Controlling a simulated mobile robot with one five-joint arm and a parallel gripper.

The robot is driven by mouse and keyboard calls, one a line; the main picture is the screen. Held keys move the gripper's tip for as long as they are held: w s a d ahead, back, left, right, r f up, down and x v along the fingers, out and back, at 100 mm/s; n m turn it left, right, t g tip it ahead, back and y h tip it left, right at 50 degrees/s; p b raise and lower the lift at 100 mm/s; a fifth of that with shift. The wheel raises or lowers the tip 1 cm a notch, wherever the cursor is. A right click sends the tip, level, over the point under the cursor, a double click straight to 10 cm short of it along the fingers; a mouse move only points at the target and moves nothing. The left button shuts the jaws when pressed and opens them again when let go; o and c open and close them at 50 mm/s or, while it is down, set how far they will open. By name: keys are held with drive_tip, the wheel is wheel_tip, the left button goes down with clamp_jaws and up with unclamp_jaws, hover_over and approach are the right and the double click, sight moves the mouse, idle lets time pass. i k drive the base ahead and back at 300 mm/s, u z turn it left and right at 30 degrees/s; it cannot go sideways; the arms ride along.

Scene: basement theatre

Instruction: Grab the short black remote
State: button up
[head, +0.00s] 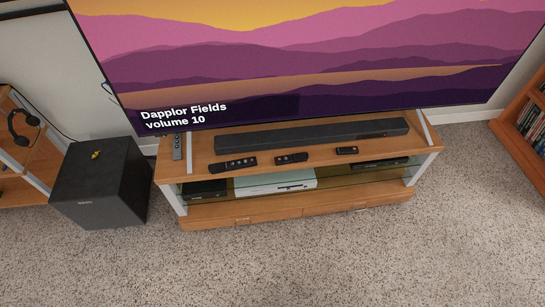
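Several remotes lie on the wooden top of the TV stand (200,148) in the head view. The shortest black remote (347,150) lies at the right, in front of the soundbar. A somewhat longer black remote (291,158) with light buttons lies left of it, near the front edge. A still longer black remote (232,164) lies further left, also near the front edge. A grey remote (178,147) lies lengthwise at the stand's left end. My gripper is not in view.
A long black soundbar (312,135) lies behind the remotes, under a large TV screen (310,50). A black subwoofer (100,182) with a small yellow object (96,155) on top stands at left. A bookcase (525,125) stands at right. The carpet (330,255) in front is clear.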

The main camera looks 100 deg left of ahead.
sight(291, 159)
drive_tip(key=u, duration=4.65)
drive_tip(key=i, duration=1.5)
